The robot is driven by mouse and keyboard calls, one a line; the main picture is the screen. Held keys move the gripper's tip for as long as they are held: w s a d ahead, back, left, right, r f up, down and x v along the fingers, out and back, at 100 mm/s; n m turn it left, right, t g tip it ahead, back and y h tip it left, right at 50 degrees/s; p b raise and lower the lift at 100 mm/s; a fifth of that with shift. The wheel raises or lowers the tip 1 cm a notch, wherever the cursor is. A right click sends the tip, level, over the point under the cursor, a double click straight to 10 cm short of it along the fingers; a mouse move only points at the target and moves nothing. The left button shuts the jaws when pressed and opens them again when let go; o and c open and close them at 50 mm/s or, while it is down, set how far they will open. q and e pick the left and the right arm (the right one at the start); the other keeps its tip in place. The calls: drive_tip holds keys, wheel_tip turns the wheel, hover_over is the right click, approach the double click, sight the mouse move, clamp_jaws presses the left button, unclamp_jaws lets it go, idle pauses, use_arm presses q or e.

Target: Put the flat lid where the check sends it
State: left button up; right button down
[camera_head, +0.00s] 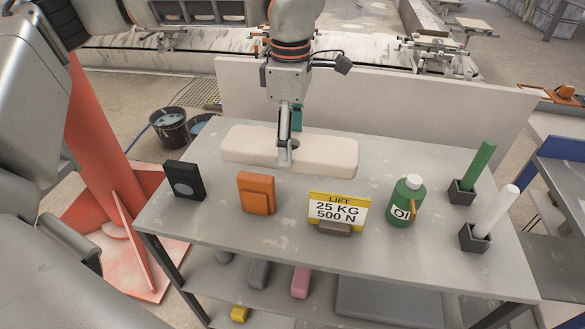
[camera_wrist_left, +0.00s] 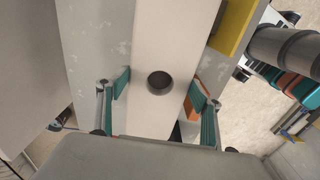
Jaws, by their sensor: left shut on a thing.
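A long pale slab with rounded corners (camera_head: 325,157), which looks like the flat lid, lies lengthwise at the back of the grey table (camera_head: 300,230). It fills the middle of the left wrist view (camera_wrist_left: 158,40), with a round dark hole or knob (camera_wrist_left: 160,83) on its top. My left gripper (camera_head: 291,140) comes down from above and is shut across the slab's narrow width. Its teal pads (camera_wrist_left: 160,92) are against both long sides. I cannot tell whether the slab touches the table. My right gripper is not in view.
On the table are a black block (camera_head: 184,181), an orange block (camera_head: 256,193), a yellow-and-white sign reading "LIFT 25 KG 500 N" (camera_head: 339,211), a green bottle (camera_head: 405,200), and green (camera_head: 478,163) and white (camera_head: 502,209) rods in dark holders. A pale panel (camera_head: 430,120) stands behind.

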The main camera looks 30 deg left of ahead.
use_arm(q)
drive_tip(key=shift+f, duration=3.85)
drive_tip(key=shift+f, duration=0.1)
drive_tip(key=o, duration=1.8)
